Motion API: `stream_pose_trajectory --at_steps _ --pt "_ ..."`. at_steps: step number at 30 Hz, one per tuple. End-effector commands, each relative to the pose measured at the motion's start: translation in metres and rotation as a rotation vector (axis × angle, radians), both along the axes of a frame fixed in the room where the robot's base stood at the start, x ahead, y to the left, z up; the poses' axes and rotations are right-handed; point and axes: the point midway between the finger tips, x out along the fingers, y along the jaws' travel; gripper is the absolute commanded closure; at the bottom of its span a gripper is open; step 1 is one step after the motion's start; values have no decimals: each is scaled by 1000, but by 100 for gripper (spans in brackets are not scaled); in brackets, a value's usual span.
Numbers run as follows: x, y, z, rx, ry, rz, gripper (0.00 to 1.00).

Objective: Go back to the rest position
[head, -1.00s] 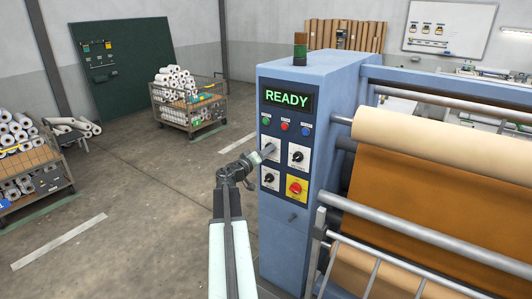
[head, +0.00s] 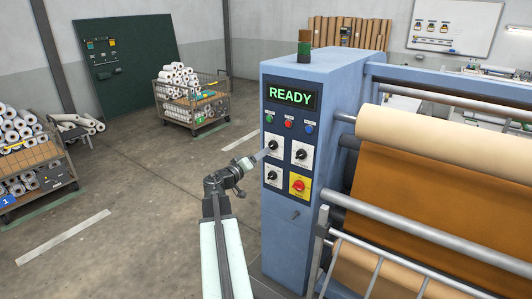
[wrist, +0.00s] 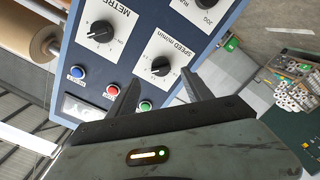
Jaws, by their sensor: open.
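My gripper (head: 262,155) is in front of the upper left dial of the blue press cabinet (head: 291,235). In the wrist view its two dark fingers (wrist: 160,92) are spread apart with nothing between them. The black speed knob (wrist: 160,66) lies just beyond the fingertips, apart from them; in the head view this knob (head: 271,146) shows right beside the gripper tip. The display (head: 291,95) reads READY in green.
Other black knobs (head: 301,154) and a red knob on a yellow plate (head: 297,186) are close by. Rollers with tan and brown sheet (head: 430,190) stand to the right. Open floor (head: 130,190) lies to the left, with carts of white rolls (head: 190,98) beyond.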

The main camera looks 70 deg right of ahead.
Motion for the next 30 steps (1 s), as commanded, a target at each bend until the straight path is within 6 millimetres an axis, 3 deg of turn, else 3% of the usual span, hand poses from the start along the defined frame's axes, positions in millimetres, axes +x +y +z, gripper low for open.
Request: stream_pose_trajectory --at_steps 2,14,17,20,23,27,30 --pt "2 7 0 0 0 1 41" --pt "2 7 0 0 0 1 41" --pt "10 10 0 0 0 11 41" --pt "49 26 0 0 0 68 41" --pt "119 64 0 0 0 171 41" --pt "217 143 -11 45 -45 334 41" --pt "271 210 -32 132 -103 423 41"
